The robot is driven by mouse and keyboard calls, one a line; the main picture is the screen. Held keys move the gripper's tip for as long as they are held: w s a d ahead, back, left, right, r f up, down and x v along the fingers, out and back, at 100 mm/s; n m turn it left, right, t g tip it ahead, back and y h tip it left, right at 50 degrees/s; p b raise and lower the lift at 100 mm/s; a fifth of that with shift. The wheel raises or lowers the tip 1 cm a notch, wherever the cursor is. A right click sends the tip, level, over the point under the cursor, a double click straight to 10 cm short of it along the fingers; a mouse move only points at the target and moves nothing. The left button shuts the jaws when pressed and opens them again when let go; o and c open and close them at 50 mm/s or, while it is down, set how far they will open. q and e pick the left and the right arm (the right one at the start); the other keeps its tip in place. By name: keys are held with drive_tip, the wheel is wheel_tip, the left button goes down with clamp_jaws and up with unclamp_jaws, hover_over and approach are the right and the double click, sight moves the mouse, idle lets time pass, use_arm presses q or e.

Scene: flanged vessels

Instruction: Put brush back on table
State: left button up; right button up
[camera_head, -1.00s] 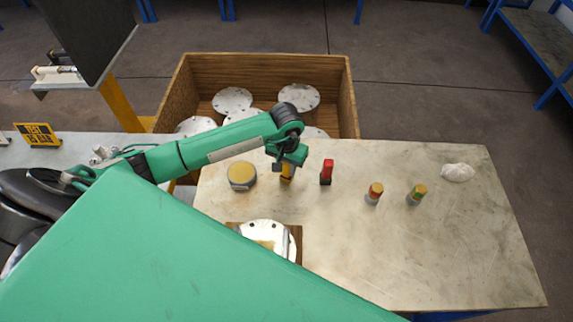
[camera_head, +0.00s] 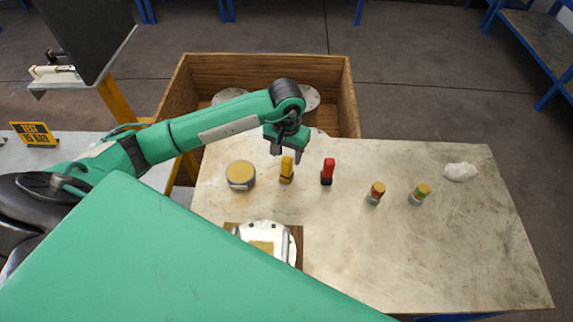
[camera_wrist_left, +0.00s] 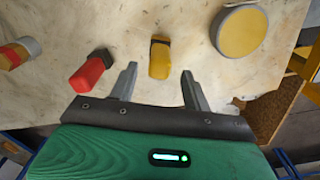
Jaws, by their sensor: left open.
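A yellow-handled brush (camera_head: 286,170) with a dark lower part stands upright on the worktable (camera_head: 430,260). A similar red-handled brush (camera_head: 328,172) stands to its right. My left gripper (camera_head: 286,153) is open and empty, just behind and above the yellow brush. In the left wrist view, the yellow brush (camera_wrist_left: 160,57) shows beyond and between the spread fingertips (camera_wrist_left: 158,74), apart from both. The red one (camera_wrist_left: 91,71) is just outside the left finger. My right gripper is not in view.
A round tin (camera_head: 240,175) with a yellowish top stands left of the brushes. Two small cans (camera_head: 375,193) (camera_head: 419,194) and a white cloth (camera_head: 460,172) lie right. A flanged vessel (camera_head: 268,235) sits in front. A wooden crate (camera_head: 265,68) with metal discs is behind.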

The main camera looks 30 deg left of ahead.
use_arm(q)
wheel_tip(320, 180, up, 5)
drive_tip(key=shift+r+b, duration=0.1)
drive_tip(key=shift+b, duration=0.6)
drive_tip(key=shift+r, duration=0.5)
